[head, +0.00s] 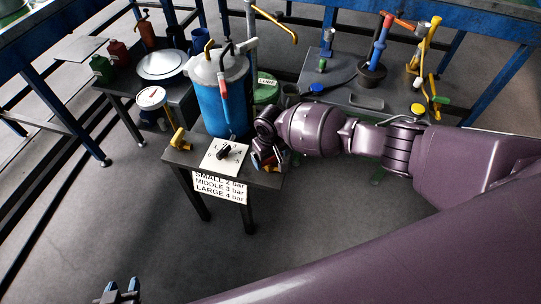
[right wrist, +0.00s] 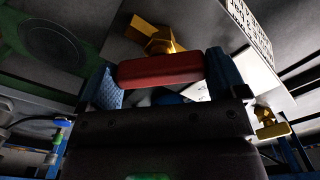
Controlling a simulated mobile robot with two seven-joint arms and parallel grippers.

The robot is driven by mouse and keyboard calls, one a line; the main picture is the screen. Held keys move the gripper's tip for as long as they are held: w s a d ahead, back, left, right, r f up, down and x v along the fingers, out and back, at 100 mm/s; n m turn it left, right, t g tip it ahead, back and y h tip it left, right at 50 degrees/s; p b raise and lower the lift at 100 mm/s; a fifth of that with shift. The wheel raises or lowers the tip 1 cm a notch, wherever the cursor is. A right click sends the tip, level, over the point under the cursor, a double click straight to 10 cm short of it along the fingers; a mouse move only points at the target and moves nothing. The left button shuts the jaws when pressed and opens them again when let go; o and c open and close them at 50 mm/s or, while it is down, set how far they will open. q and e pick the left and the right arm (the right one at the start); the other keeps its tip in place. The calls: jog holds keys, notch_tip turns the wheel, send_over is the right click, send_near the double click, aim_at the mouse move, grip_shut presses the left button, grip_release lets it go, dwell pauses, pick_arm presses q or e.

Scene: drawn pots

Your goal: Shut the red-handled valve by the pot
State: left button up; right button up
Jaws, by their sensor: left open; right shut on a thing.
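The blue pot (head: 222,100) with a grey lid stands on the small dark table, upright. In the right wrist view the valve's red handle (right wrist: 158,70) lies crosswise between the blue fingertips of my right gripper (right wrist: 165,77), which is shut on it. The valve's brass body (right wrist: 160,40) shows just beyond the handle. In the head view my right gripper (head: 268,161) is at the table's right edge beside the pot and mostly hides this valve. My left gripper (head: 120,291) is open and empty at the bottom left, away from the table.
A yellow valve (head: 180,139) sits at the table's left edge. A black knob (head: 224,153) on a white plate is in front of the pot, above a pressure sign (head: 220,187). A gauge (head: 151,98) stands left of the pot. The floor in front is clear.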

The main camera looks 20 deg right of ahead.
jog(key=n, duration=0.3)
jog(key=shift+s+n, duration=0.1)
jog(key=shift+n, duration=0.3)
jog(key=n, duration=0.3)
jog(key=shift+f, duration=0.1)
jog(key=shift+n, duration=0.8)
jog(key=o, duration=0.6)
jog(key=shift+r, duration=0.2)
